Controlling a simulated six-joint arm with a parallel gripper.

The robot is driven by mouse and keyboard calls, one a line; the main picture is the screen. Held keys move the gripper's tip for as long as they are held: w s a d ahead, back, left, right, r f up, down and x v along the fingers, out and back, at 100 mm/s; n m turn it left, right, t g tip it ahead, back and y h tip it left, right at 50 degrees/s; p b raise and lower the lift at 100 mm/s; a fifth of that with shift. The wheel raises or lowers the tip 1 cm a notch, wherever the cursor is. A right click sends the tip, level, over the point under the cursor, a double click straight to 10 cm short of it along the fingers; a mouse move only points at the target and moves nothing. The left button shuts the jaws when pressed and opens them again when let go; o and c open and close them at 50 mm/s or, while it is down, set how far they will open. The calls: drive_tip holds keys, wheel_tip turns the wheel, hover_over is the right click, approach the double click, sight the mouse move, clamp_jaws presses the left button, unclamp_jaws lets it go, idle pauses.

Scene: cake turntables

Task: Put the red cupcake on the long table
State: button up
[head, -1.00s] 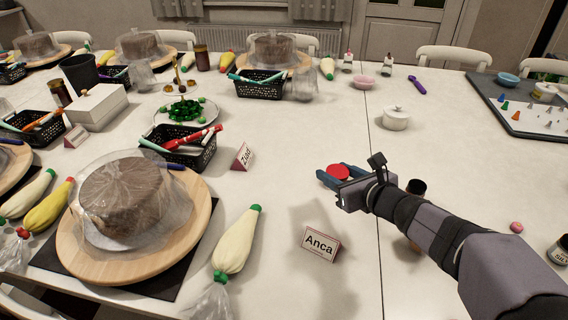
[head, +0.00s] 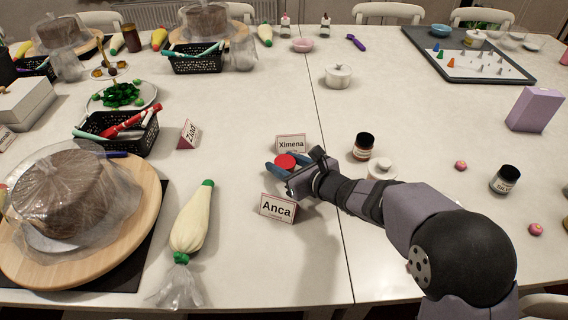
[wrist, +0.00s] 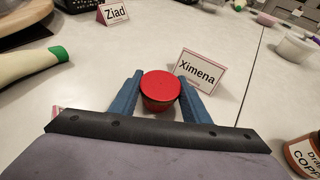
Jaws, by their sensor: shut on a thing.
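The red cupcake (head: 285,161) has a flat, round red top and sits between the two blue fingers of my gripper (head: 283,165). In the wrist view the red cupcake (wrist: 160,87) is upright, with my gripper's fingers (wrist: 158,96) closed on its two sides. It is over the long white table (head: 245,250), between the "Anca" card (head: 278,207) and the "Ximena" card (head: 291,143). I cannot tell whether its base touches the table; its lower part is mostly hidden.
A piping bag (head: 192,220) and a wrapped cake (head: 62,195) on a wooden turntable stand left. A brown jar (head: 363,147) and a white lidded pot (head: 381,170) are close right of my gripper. A white dish (head: 338,76) stands beyond. The table's front middle is clear.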

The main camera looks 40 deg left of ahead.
drive_tip(key=shift+f+b, duration=0.15)
drive_tip(key=shift+b, duration=0.15)
drive_tip(key=o, duration=1)
drive_tip(key=shift+o, duration=0.2)
drive_tip(key=shift+r+p, duration=0.3)
drive_tip(key=shift+p, duration=0.15)
drive_tip(key=shift+d, duration=0.35)
drive_tip(key=b+v, duration=0.1)
drive_tip(key=v, duration=1)
drive_tip(key=shift+s+d, duration=0.1)
